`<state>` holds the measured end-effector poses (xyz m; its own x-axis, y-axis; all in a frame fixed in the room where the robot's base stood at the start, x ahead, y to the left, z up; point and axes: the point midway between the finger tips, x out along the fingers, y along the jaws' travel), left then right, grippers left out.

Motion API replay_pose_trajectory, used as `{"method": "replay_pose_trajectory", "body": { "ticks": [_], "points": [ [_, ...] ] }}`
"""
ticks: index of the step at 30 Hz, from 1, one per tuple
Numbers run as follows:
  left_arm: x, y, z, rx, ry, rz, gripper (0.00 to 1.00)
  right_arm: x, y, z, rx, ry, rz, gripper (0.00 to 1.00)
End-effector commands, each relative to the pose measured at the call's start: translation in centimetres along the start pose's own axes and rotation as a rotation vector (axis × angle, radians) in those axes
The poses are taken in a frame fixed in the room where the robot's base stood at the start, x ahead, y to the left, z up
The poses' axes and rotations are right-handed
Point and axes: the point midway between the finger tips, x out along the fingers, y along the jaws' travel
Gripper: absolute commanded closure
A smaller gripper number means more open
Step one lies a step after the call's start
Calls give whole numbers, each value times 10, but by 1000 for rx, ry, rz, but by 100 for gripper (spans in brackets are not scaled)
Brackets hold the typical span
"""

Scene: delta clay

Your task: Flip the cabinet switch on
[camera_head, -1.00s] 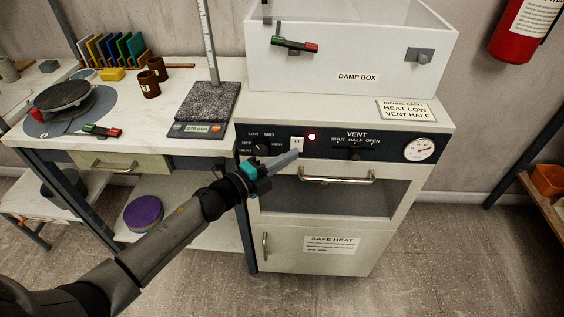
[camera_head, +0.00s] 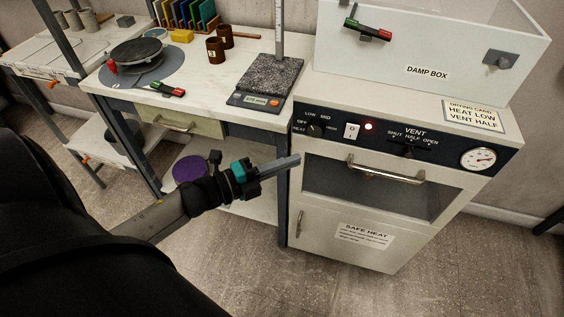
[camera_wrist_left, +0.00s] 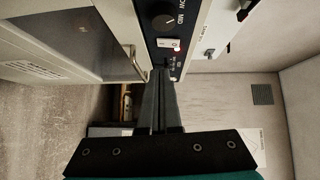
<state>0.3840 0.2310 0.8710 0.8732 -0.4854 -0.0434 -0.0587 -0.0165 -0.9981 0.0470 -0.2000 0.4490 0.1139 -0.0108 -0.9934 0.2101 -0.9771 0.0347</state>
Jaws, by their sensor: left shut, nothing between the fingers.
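The cabinet (camera_head: 340,228) stands at the right in the head view, with a dark control panel along its top front. The switch (camera_head: 352,131) is a small white rocker on that panel; it also shows in the wrist view (camera_wrist_left: 168,43). A red lamp (camera_head: 369,127) glows just right of it. I cannot tell which way the rocker is tilted. My left gripper (camera_head: 296,160) is shut and empty. Its tips are below and left of the switch in the head view, apart from it. My right gripper is out of view.
A dark knob (camera_head: 315,131) is left of the switch, and a vent slider (camera_head: 408,152) and gauge (camera_head: 478,159) are to its right. The oven door handle (camera_head: 385,173) juts out below the panel. A work table (camera_head: 215,87) stands left.

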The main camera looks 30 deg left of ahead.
Motion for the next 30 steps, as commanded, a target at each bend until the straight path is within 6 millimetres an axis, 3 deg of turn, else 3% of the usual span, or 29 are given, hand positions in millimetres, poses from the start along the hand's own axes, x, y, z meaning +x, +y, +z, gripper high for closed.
{"method": "replay_pose_trajectory", "body": {
  "ticks": [6,24,27,30],
  "points": [
    [-14,0,0,-1,0,-1,100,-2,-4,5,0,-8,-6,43],
    [-15,1,0,-6,-4,1,100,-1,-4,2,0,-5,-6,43],
    [-17,16,8,-58,-45,22,100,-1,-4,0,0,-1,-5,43],
    [-24,55,22,-192,-149,75,100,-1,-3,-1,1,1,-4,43]
  ]
}}
